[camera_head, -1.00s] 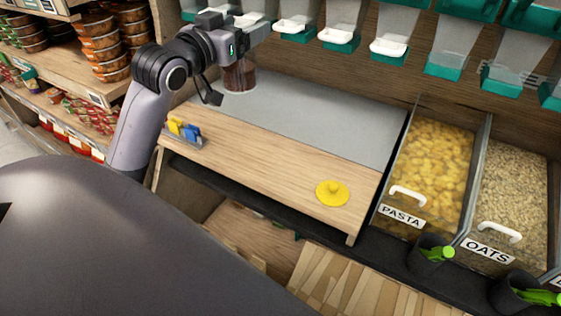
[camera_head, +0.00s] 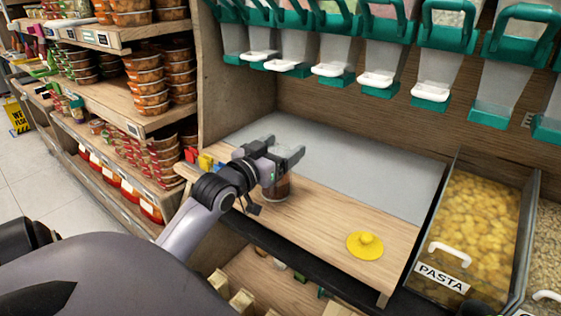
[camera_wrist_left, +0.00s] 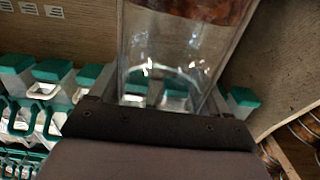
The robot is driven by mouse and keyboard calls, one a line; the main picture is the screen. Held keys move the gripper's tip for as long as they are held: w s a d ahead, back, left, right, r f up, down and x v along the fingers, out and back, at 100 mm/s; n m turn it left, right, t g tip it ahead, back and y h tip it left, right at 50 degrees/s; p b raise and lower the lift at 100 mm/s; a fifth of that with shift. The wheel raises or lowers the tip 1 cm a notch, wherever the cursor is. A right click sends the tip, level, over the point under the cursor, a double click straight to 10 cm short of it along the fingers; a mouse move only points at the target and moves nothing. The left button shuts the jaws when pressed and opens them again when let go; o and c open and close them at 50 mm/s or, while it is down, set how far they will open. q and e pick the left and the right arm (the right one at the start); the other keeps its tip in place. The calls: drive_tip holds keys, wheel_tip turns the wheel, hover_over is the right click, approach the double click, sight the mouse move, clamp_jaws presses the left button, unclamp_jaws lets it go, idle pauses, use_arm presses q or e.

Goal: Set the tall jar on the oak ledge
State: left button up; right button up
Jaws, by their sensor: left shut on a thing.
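The tall jar (camera_head: 277,188) is clear glass with red-brown contents low in it. My left gripper (camera_head: 284,160) is shut around its upper part. In the head view the jar looks upright, over the left part of the oak ledge (camera_head: 325,217); I cannot tell whether its base touches the wood. Gripper and arm hide part of it. In the left wrist view the jar (camera_wrist_left: 170,50) fills the space ahead of the gripper, its contents at the picture's top. My right gripper is not in view.
A yellow lid (camera_head: 365,246) lies on the ledge to the right. Blue and yellow items (camera_head: 205,163) stand at its left end. A grey surface (camera_head: 350,160) behind is clear. Dispensers (camera_head: 375,78) hang above. A pasta bin (camera_head: 480,225) stands right; shelves of tubs (camera_head: 145,100) stand left.

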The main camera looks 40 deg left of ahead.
use_arm(q)
drive_tip(key=shift+f, duration=1.05)
drive_tip(key=shift+f, duration=0.1)
drive_tip(key=shift+f, duration=0.15)
drive_tip(key=o, duration=1.7)
drive_tip(key=shift+s, duration=0.1)
drive_tip(key=s, duration=0.4)
drive_tip(key=s+d, duration=0.1)
drive_tip(key=s, duration=0.6)
drive_tip(key=shift+s+d+p, duration=0.2)
drive_tip(key=shift+s+p, duration=0.1)
drive_tip(key=shift+s, duration=0.05)
